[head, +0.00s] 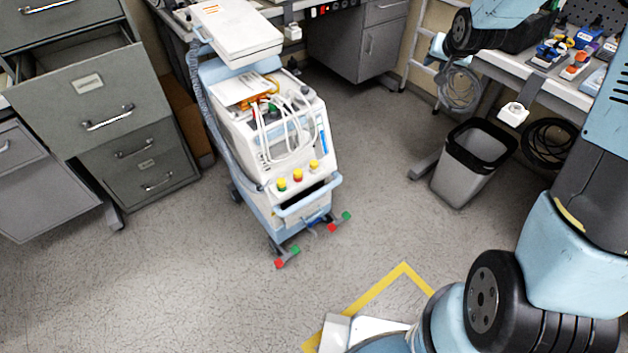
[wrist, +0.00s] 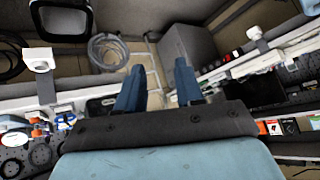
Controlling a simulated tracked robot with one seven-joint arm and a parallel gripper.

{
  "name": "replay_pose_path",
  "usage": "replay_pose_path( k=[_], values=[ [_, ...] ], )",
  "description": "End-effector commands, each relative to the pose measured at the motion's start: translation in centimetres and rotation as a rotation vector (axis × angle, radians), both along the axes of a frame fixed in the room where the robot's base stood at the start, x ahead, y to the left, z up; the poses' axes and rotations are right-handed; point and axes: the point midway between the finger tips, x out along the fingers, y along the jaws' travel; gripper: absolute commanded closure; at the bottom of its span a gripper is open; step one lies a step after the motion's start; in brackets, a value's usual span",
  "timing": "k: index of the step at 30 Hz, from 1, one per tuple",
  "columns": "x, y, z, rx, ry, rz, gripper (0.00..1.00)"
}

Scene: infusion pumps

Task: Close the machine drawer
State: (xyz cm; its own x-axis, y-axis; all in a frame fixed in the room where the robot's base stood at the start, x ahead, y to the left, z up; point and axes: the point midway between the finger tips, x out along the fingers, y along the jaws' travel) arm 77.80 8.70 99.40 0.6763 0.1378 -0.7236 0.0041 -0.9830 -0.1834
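The white and light-blue medical machine (head: 285,130) stands on wheels in the middle of the head view. Its drawer (head: 308,205), low on the front with a light-blue bar handle, is pulled partly out, and a dark gap shows above it. My gripper (wrist: 158,88) shows in the wrist view with its two blue fingers apart and nothing between them. The machine's drawer cannot be made out in the wrist view. My gripper's fingers cannot be made out in the head view, where my arm runs down the right side.
A grey filing cabinet (head: 95,100) on the left has an upper drawer pulled out. A grey bin (head: 462,180) with a black liner stands right of the machine, beside a workbench (head: 535,82). The floor (head: 200,270) before the machine is open, with yellow tape (head: 375,288).

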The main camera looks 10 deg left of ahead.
Motion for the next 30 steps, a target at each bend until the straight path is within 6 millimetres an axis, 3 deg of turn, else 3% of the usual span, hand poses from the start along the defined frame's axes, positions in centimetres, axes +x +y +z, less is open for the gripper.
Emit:
replay_pose_path(
  k=[1, 6, 15, 22, 30],
  values=[
    [0.9, 0.8, -1.8, 0.016, 0.002, 0.008, 0.64],
    [3.6, 3.3, -7.1, 0.082, -0.016, 0.027, 0.64],
    [6.1, 7.9, -17.3, 0.223, -0.031, 0.056, 0.64],
    [6.2, 11.2, -25.5, 0.349, -0.030, 0.071, 0.64],
    [4.1, 14.7, -35.2, 0.512, -0.015, 0.079, 0.64]
  ],
)
